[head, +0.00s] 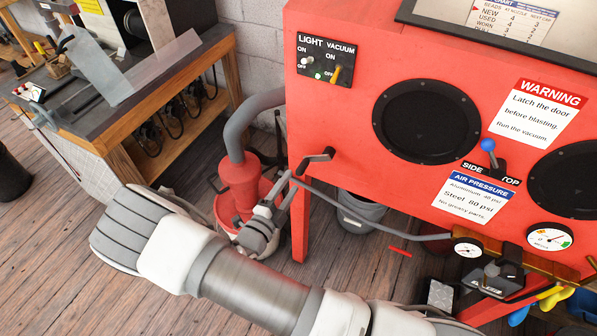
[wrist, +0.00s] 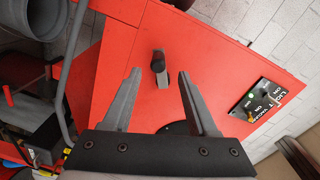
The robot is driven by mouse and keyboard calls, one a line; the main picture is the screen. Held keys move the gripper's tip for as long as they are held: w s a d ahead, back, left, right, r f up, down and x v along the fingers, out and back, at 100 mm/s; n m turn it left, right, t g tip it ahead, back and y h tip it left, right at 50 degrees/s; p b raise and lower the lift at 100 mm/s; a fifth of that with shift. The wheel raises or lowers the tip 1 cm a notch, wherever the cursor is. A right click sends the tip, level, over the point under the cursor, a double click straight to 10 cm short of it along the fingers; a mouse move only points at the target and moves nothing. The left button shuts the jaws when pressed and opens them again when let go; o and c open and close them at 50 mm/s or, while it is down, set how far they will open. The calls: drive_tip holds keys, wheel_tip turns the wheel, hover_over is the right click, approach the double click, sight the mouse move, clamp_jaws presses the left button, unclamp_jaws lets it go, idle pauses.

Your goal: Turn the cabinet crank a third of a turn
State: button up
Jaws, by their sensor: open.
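The cabinet crank (head: 316,160) is a small dark handle on the front of the red blasting cabinet (head: 340,130), near its lower left corner. In the wrist view the crank (wrist: 158,62) stands out from the red panel, with its dark grip toward me. My gripper (head: 281,182) is to the left of and below the crank in the head view. In the wrist view my gripper (wrist: 159,74) has its two grey fingers spread, and the crank appears between and just beyond the fingertips. The jaws are empty, and I see no contact with the crank.
A light and vacuum switch plate (head: 325,61) is above the crank. A round black glove port (head: 427,122) is to its right. A grey hose (head: 238,130) and red vacuum (head: 240,190) stand left of the cabinet. A grey pipe (head: 370,225) runs below the crank.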

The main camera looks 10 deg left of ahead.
drive_tip(key=v, duration=0.9)
drive_tip(key=shift+b, duration=0.35)
drive_tip(key=d+r+m+g+h, duration=0.3)
drive_tip(key=d+r+m+g, duration=1.3)
drive_tip(key=m, duration=1.2)
drive_tip(key=s+d+r+m+t+y, duration=0.2)
drive_tip(key=s+d+r+m+y, duration=0.2)
drive_tip(key=r+m, duration=0.4)
drive_tip(key=s+d+r+m+t+y, duration=0.3)
drive_tip(key=s+d+r+m+y, duration=0.2)
drive_tip(key=m, duration=1.2)
drive_tip(key=shift+s+d+r, duration=0.35)
drive_tip(key=shift+s+r, duration=0.3)
drive_tip(key=shift+r, duration=0.75)
